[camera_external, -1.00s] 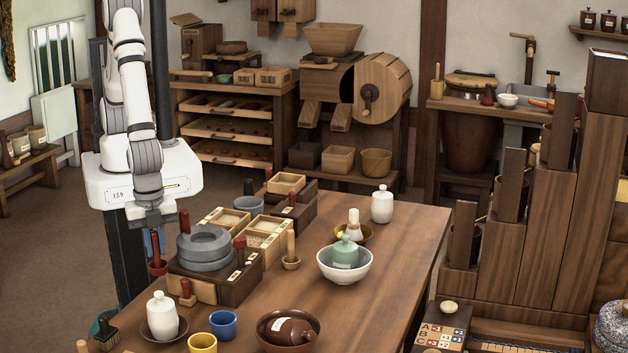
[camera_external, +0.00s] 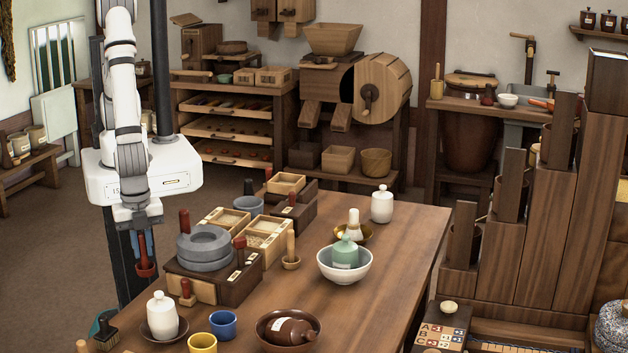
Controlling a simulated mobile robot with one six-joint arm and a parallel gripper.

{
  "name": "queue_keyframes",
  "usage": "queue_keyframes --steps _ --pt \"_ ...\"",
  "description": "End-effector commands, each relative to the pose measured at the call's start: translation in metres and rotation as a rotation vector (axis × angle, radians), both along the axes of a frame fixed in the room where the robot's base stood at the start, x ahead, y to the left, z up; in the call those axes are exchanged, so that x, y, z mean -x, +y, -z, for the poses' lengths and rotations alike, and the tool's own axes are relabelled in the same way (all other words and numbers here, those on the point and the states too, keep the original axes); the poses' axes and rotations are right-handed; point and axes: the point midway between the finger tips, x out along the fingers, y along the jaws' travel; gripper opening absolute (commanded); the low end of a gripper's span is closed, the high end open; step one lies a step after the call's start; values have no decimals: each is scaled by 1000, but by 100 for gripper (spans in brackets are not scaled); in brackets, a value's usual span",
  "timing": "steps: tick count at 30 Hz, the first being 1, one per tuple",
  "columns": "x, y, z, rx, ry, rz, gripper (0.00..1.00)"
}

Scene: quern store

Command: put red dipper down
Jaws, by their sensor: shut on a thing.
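The red dipper (camera_external: 146,269) hangs upright, cup down, at the left edge of the table, beside the grey stone quern (camera_external: 203,250). My gripper (camera_external: 143,240) has blue fingers and is shut on the dipper's handle from above. The dipper's cup is left of the wooden box under the quern and apart from it. Whether the cup touches anything below cannot be told from this view.
A white lidded jar (camera_external: 162,316) on a dark saucer, a blue cup (camera_external: 223,324) and a yellow cup (camera_external: 203,343) stand at the near left of the table (camera_external: 400,245). The table's right part is mostly clear.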

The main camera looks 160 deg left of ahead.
Motion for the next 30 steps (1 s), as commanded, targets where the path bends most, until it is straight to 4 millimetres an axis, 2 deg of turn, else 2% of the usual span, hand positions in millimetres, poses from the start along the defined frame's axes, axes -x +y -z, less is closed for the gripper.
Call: queue_keyframes --steps 1,3,6,11,14,22,30 --pt "0 -14 -1 0 -1 7 0" --pt "1 -28 -2 0 -1 6 0" --pt "1 -39 -2 0 -1 2 0" --pt "1 -41 -4 0 -2 0 0" --pt "0 -41 -15 1 -6 0 0" --pt "0 -41 -82 2 -9 0 0" --pt "1 -41 -138 1 -6 0 0"
